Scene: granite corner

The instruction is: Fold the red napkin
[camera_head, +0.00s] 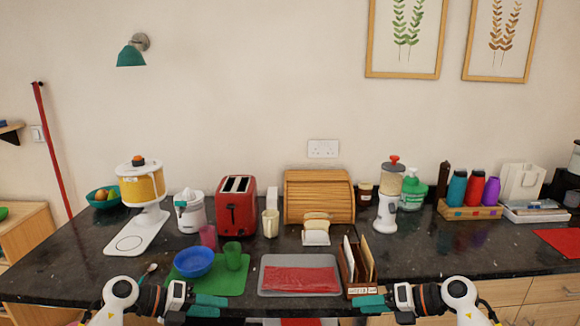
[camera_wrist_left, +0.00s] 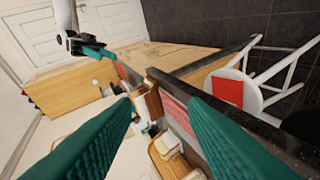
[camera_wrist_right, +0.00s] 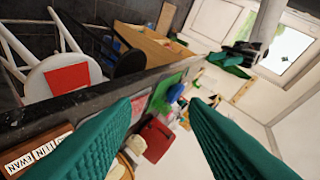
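Several flat red pieces show, and I cannot tell for certain which is the napkin. One red sheet (camera_head: 300,279) lies in a grey tray (camera_head: 262,290) at the counter's front middle. A flat red cloth (camera_head: 560,242) lies at the counter's far right. A red square lies flat on a white stool below the counter, in the left wrist view (camera_wrist_left: 227,91) and right wrist view (camera_wrist_right: 68,78). My left gripper (camera_head: 208,305) is open and empty at the front edge, left of the tray. My right gripper (camera_head: 370,304) is open and empty, right of the tray.
A green mat (camera_head: 225,285) with a blue bowl (camera_head: 194,261) and green cup (camera_head: 233,256) lies left of the tray. A wooden file rack (camera_head: 360,285) stands right of it. A red toaster (camera_head: 237,206) and bread box (camera_head: 319,196) stand behind.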

